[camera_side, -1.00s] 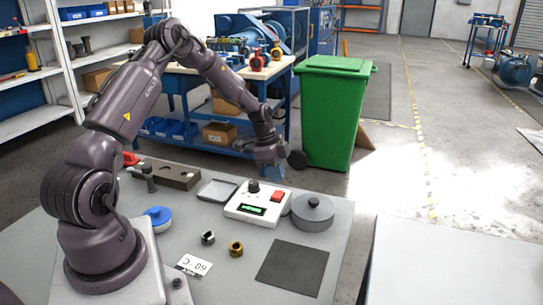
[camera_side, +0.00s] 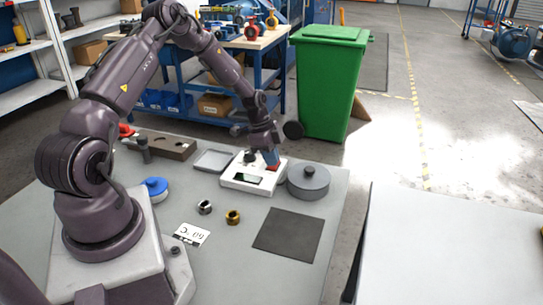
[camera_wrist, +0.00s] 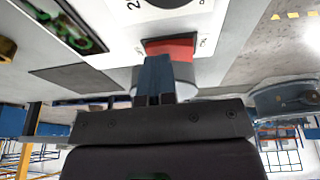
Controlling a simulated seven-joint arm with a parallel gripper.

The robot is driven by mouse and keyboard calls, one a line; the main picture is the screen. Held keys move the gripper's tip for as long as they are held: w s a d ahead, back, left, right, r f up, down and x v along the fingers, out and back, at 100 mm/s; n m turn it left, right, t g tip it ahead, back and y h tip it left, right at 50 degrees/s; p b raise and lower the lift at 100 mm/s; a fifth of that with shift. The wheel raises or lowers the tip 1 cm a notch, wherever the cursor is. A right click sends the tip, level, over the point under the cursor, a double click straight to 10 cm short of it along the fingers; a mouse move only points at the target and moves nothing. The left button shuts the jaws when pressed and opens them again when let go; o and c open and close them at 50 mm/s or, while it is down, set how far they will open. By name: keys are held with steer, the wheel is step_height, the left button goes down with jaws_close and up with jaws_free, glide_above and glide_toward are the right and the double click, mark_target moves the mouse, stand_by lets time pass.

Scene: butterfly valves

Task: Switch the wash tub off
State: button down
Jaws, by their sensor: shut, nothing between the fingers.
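The white control box (camera_side: 233,182) stands on the grey bench, with a black knob (camera_side: 251,156), a small display (camera_side: 247,179) and a red switch (camera_side: 273,168). The display looks dark in the side view. In the wrist view, the display (camera_wrist: 58,25) shows green marks on black, cut off by the frame edge. My gripper (camera_side: 271,160) is shut and empty, pointing down at the red switch. In the wrist view, my blue fingertips (camera_wrist: 155,68) are against or just over the red switch (camera_wrist: 170,47); contact cannot be told for sure.
A round grey lidded pot (camera_side: 308,184) stands close to the right of the box. A shallow grey tray (camera_side: 213,160) lies to its left. Two small rings, silver (camera_side: 204,207) and brass (camera_side: 233,217), a white card (camera_side: 191,235) and a dark mat (camera_side: 287,235) lie in front.

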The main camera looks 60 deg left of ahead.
steer(key=shift+s+d+f, duration=0.2)
steer(key=shift+f, duration=0.2)
steer(key=shift+w+a+r, duration=0.2)
steer(key=shift+w+a, duration=0.4)
steer(key=shift+a, duration=0.05)
steer(key=d+v, duration=0.1)
steer(key=v, duration=1.3)
steer(key=shift+w+r, duration=0.3)
steer(key=shift+w+d+r+g+y, duration=0.1)
steer(key=shift+w+d+g+y, duration=0.35)
steer(key=shift+w+g, duration=0.35)
steer(key=shift+w+d+g+y, duration=0.4)
steer(key=shift+w+g, duration=0.25)
steer(key=shift+g, duration=0.15)
